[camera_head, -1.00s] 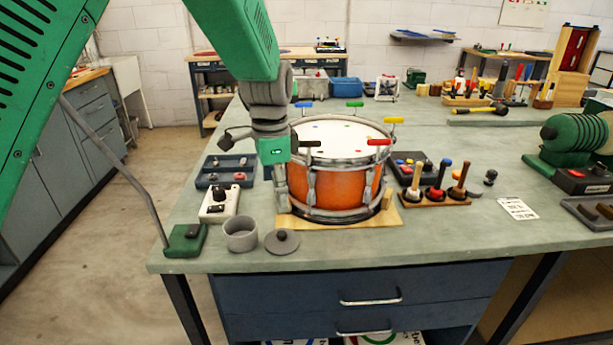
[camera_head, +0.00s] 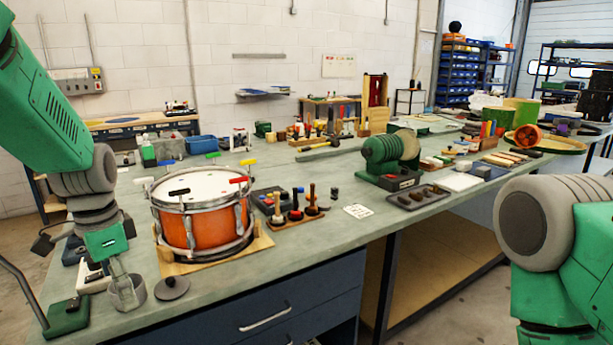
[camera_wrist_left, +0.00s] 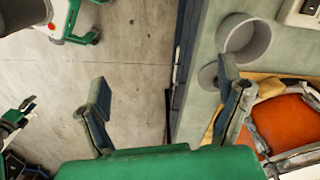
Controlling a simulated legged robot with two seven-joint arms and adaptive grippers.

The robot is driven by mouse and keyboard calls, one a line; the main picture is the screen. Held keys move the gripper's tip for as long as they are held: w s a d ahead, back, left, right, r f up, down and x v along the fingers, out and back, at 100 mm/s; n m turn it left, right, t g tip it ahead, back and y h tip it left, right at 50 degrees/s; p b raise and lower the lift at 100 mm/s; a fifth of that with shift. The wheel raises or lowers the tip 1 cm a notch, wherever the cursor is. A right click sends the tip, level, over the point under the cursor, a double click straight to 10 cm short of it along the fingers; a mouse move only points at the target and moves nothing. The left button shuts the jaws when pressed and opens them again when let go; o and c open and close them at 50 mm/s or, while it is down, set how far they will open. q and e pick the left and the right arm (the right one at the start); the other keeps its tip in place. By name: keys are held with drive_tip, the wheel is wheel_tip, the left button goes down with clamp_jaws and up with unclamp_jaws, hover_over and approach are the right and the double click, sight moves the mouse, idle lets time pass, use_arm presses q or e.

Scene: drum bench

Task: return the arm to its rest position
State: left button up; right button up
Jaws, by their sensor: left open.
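My left arm comes in from the left in the head view. Its gripper (camera_head: 120,272) points down at the bench's front left, in front of the drum and by the grey cup (camera_head: 128,296). In the left wrist view the fingers (camera_wrist_left: 165,108) are wide apart with nothing between them; bare floor and the bench's front edge show beyond. The orange drum (camera_head: 205,222) stands on a wooden board, apart from the gripper. My right arm (camera_head: 545,230) shows at the right edge of the head view; its gripper is out of the picture.
A round grey lid (camera_head: 172,288) lies beside the cup, and a green-based stand (camera_head: 66,318) is at the bench corner. A rack of wooden-handled tools (camera_head: 296,215) stands right of the drum. The bench front (camera_head: 300,255) right of the drum is clear.

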use_arm(q)
drive_tip(key=s+f+n, duration=0.1)
drive_tip(key=s+f, duration=0.3)
drive_tip(key=f, duration=0.3)
drive_tip(key=s+f+n+y, duration=0.1)
drive_tip(key=s+f+n, duration=0.1)
drive_tip(key=s+f, duration=0.35)
drive_tip(key=s+f+n, duration=0.1)
drive_tip(key=s+f, duration=0.1)
drive_tip(key=f, duration=0.6)
drive_tip(key=s+d+f+n, duration=0.1)
drive_tip(key=s+f, duration=0.2)
drive_tip(key=s, duration=0.3)
drive_tip(key=s+d+f+n, duration=0.1)
drive_tip(key=s+f, duration=0.2)
drive_tip(key=s, duration=0.3)
drive_tip(key=s+d+f+n+h, duration=0.1)
drive_tip(key=s+d+f+n, duration=0.1)
drive_tip(key=s, duration=0.4)
drive_tip(key=shift+s+f+t, duration=0.3)
drive_tip(key=shift+f, duration=0.25)
use_arm(e)
drive_tip(key=shift+s, duration=0.25)
use_arm(q)
drive_tip(key=shift+w+d, duration=0.1)
drive_tip(key=shift+w, duration=0.1)
